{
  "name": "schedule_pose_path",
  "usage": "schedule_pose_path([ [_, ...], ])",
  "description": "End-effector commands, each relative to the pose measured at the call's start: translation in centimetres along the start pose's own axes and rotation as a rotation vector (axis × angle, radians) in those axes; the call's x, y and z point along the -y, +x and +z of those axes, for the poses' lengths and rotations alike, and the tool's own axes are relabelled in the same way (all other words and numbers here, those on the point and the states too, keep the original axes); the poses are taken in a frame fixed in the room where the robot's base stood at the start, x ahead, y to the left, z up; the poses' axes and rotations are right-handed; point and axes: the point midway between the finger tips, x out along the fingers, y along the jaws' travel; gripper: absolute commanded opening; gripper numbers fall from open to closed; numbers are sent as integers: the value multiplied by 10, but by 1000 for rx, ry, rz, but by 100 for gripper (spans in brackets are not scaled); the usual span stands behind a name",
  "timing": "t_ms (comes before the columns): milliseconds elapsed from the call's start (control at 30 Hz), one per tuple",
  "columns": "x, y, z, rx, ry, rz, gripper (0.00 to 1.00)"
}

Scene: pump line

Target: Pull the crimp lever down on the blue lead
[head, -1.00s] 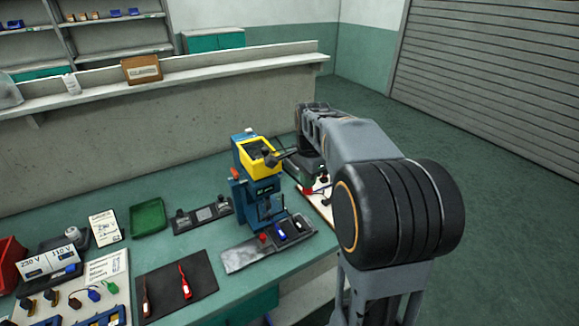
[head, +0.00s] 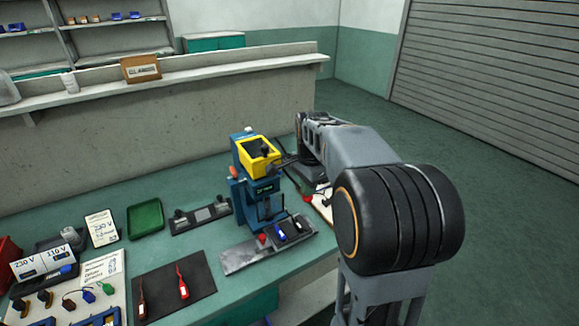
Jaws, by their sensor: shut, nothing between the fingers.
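The blue crimp press (head: 257,195) with its yellow head (head: 257,157) stands on the green bench. A dark knobbed part (head: 265,147) shows at the yellow head; I cannot tell if it is the crimp lever. My gripper (head: 274,165) is shut and empty at the right side of the yellow head. It is small and dark, and I cannot tell whether it touches the lever. On the grey base plate (head: 240,258) in front of the press lie a red piece (head: 262,239), a blue piece (head: 281,237) and a dark piece. Whether the blue piece is the blue lead is unclear.
A dark mat (head: 175,288) with red-handled tools lies front left. A green tray (head: 145,218) and a dark fixture (head: 201,215) stand left of the press. A board with coloured leads (head: 88,296) is far left. A low wall with a ledge runs behind the bench.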

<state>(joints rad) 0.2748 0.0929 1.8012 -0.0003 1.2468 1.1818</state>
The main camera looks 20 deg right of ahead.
Motion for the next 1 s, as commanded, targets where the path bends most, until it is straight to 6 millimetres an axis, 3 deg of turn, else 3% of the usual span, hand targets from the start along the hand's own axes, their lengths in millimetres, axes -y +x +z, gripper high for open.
schedule_pose_path([
  [467, 0, 7, 0, 2, -1, 2, 0],
  [767, 1, 22, 0, 2, -1, 2, 0],
  [1000, 1, 20, 0, 1, 0, 1, 0],
])
